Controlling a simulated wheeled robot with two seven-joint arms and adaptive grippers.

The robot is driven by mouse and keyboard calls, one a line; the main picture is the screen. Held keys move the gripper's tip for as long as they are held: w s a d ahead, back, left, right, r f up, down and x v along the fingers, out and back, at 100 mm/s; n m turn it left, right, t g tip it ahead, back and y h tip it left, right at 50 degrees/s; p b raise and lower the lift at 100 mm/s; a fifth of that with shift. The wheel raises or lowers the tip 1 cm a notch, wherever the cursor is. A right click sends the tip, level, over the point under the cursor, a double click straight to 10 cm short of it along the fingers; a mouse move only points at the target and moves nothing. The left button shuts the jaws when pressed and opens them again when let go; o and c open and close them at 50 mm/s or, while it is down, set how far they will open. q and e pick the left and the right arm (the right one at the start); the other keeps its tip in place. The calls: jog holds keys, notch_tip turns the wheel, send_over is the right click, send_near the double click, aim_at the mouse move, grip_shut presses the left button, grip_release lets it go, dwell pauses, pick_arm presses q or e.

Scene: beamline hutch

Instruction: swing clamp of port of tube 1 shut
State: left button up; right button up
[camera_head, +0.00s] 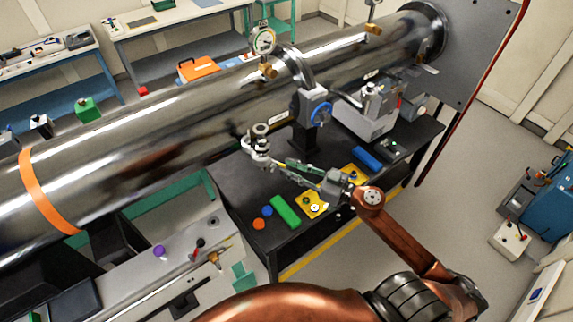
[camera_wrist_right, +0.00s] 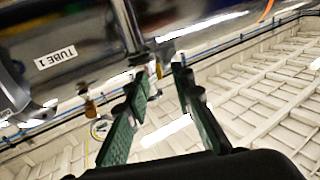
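Tube 1 is the large shiny steel tube (camera_head: 150,120) running across the head view; its label "TUBE 1" (camera_wrist_right: 57,57) is readable in the right wrist view. A small metal port with a clamp (camera_head: 258,148) stands out from the tube's near side. Whether the clamp is open or shut is too small to tell. My right gripper (camera_head: 283,168) has its green fingers pointing at the port, just right of it. In the right wrist view the fingers (camera_wrist_right: 160,72) are apart, with no thing seen gripped. A metal post (camera_wrist_right: 133,30) shows beyond the left finger. My left gripper is out of view.
A black table (camera_head: 262,195) below holds a green block (camera_head: 286,211), yellow pieces, a blue block (camera_head: 367,158) and a grey device (camera_head: 368,115).

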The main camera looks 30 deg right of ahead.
jog(key=shift+x, duration=0.85)
jog(key=shift+c, duration=0.2)
grip_shut()
